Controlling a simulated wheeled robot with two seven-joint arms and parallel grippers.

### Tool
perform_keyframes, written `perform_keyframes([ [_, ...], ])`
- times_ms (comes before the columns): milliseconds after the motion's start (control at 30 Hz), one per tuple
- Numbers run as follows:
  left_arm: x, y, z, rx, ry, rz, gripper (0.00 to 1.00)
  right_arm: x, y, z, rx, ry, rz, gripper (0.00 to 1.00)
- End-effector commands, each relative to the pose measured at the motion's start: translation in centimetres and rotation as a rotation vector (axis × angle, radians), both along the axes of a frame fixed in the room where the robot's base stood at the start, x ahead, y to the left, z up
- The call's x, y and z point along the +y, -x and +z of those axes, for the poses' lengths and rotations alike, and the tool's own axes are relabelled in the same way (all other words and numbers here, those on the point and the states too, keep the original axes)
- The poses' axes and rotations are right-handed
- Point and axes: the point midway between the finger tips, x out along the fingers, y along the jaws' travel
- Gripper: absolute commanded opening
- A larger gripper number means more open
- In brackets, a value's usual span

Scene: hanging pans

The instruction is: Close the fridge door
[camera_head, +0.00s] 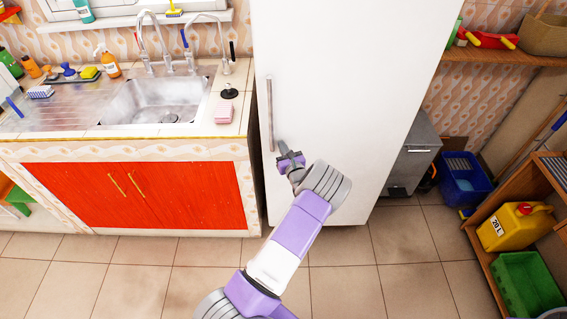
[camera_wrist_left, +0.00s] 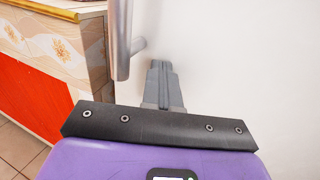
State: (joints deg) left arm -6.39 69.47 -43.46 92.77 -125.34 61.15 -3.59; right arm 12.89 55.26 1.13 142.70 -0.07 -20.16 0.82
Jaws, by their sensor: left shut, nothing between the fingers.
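The white fridge door (camera_head: 345,90) fills the middle of the head view. Its grey vertical handle (camera_head: 270,115) runs near the door's left edge. No opening into the fridge shows; I cannot tell whether the door sits fully flush. My left gripper (camera_head: 284,147) is shut and empty, just right of the handle's lower end, at the door's face. In the left wrist view its closed fingers (camera_wrist_left: 162,84) point at the white door surface (camera_wrist_left: 240,60), beside the handle (camera_wrist_left: 121,40). Whether the fingertips touch the door is unclear. My right gripper is not in view.
A sink counter with red cabinet doors (camera_head: 140,195) stands close to the left of the fridge. A grey bin (camera_head: 413,155) and a blue crate (camera_head: 463,180) are to its right. A wooden shelf (camera_head: 487,262) stands far right. Tiled floor (camera_head: 400,270) in front is clear.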

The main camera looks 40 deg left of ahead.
Motion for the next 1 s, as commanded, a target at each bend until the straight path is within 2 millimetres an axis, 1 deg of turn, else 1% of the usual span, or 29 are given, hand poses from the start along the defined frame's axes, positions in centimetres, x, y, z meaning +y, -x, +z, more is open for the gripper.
perform_keyframes([
  [33,0.0,0.4,1.0,-0.008,-0.012,0.006,0.0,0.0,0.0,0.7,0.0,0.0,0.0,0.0],
  [167,-2.7,1.5,0.9,0.0,-0.007,-0.005,0.0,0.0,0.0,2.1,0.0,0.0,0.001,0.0],
  [200,-3.6,1.9,1.0,0.001,-0.006,-0.009,0.0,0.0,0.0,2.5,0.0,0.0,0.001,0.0],
  [400,-6.7,5.6,0.5,0.002,-0.004,-0.01,0.0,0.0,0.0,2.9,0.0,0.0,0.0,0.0],
  [500,-7.9,7.2,0.4,0.002,-0.004,-0.009,0.0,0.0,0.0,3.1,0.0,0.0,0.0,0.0],
  [700,-9.3,9.1,0.3,0.001,-0.002,-0.007,0.0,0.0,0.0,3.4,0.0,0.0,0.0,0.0],
  [833,-9.6,9.5,0.3,0.0,-0.004,-0.006,0.0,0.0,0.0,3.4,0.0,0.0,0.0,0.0],
  [1000,-9.6,9.6,0.2,0.001,-0.003,-0.006,0.0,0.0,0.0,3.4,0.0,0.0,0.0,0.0],
])
